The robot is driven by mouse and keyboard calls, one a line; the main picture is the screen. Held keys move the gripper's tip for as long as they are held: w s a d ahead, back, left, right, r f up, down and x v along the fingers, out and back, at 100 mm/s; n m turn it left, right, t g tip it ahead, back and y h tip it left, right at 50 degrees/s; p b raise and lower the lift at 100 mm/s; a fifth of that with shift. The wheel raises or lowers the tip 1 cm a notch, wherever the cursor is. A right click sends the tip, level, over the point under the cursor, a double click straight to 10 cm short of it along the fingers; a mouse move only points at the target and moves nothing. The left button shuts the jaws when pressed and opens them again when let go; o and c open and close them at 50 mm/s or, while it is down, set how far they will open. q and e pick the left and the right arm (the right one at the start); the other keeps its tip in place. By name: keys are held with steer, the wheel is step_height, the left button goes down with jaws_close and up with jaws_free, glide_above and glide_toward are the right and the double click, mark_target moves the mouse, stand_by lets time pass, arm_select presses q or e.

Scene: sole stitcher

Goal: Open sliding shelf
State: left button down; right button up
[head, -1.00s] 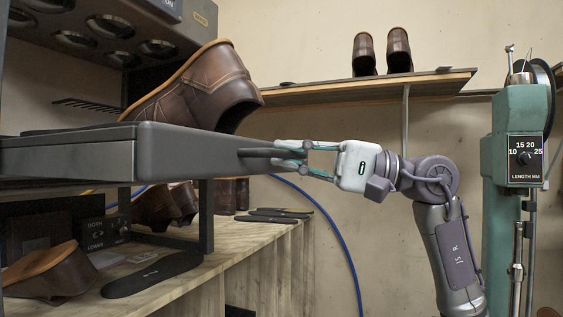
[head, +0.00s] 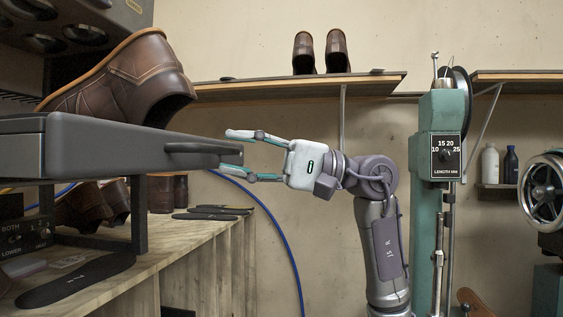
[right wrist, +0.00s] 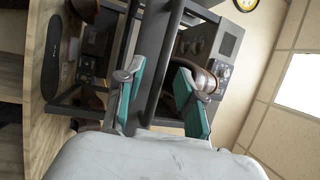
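The sliding shelf (head: 110,150) is a thick dark grey slab at the left of the head view. A dark handle (head: 195,149) sticks out from its right end. My right gripper (head: 232,152) is open at the handle's end, one finger above it and one below, with visible gaps. In the right wrist view, the open fingers (right wrist: 158,88) stand on either side of the dark shelf and handle part. I cannot tell from the frames how far the shelf is pulled out. My left gripper is not in view.
A brown boot (head: 130,85) rests tilted on the shelf. Below is a wooden bench (head: 170,252) with shoes and soles. A blue cable (head: 275,225) hangs behind my right arm. A green machine (head: 427,190) stands right of the arm. A wall shelf (head: 270,92) holds two shoes.

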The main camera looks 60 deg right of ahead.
steer(key=v, duration=0.9)
steer(key=shift+d, duration=0.15)
steer(key=shift+f, duration=0.1)
